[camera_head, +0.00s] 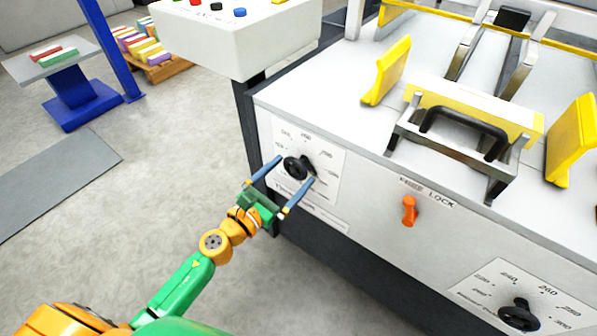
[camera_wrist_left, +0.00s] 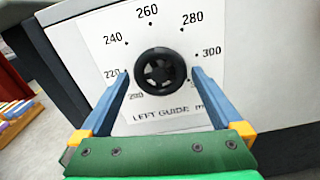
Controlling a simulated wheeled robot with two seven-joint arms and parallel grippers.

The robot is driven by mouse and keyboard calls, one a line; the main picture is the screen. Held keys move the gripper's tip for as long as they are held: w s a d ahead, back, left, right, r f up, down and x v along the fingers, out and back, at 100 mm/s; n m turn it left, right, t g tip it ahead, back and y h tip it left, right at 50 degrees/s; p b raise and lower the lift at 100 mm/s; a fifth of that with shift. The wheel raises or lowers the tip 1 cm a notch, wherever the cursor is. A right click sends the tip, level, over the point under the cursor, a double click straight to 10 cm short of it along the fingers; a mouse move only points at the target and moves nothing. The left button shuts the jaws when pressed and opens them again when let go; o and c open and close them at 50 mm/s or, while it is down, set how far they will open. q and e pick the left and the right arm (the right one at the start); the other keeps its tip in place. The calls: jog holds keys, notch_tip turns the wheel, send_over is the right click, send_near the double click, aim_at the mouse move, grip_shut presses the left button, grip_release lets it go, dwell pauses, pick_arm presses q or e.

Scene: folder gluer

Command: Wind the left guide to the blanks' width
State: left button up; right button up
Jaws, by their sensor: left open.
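The left guide's black knob (camera_head: 296,167) sits on a white dial plate (camera_head: 325,197) on the machine's front panel. In the left wrist view the knob (camera_wrist_left: 160,72) is centred on a scale with marks such as 220, 240, 260, 280 and 300, above the words LEFT GUIDE. My left gripper (camera_head: 295,169) is open, its blue fingers on either side of the knob, with gaps showing between fingers and knob (camera_wrist_left: 160,75). I cannot make out a pointer on the knob. A yellow guide plate (camera_head: 388,72) stands upright on the machine top. My right gripper is not in view.
An orange LOCK lever (camera_head: 409,210) and a second black knob (camera_head: 518,315) are further right on the panel. A yellow block with a black handle (camera_head: 465,128) and another yellow guide plate (camera_head: 572,140) stand on top. A white control box (camera_head: 240,40) overhangs above.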

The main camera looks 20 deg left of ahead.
pick_arm(q)
jog(key=shift+x, duration=1.05)
jog(key=c, duration=1.2)
jog(key=shift+o, duration=0.2)
jog(key=shift+n, duration=0.3)
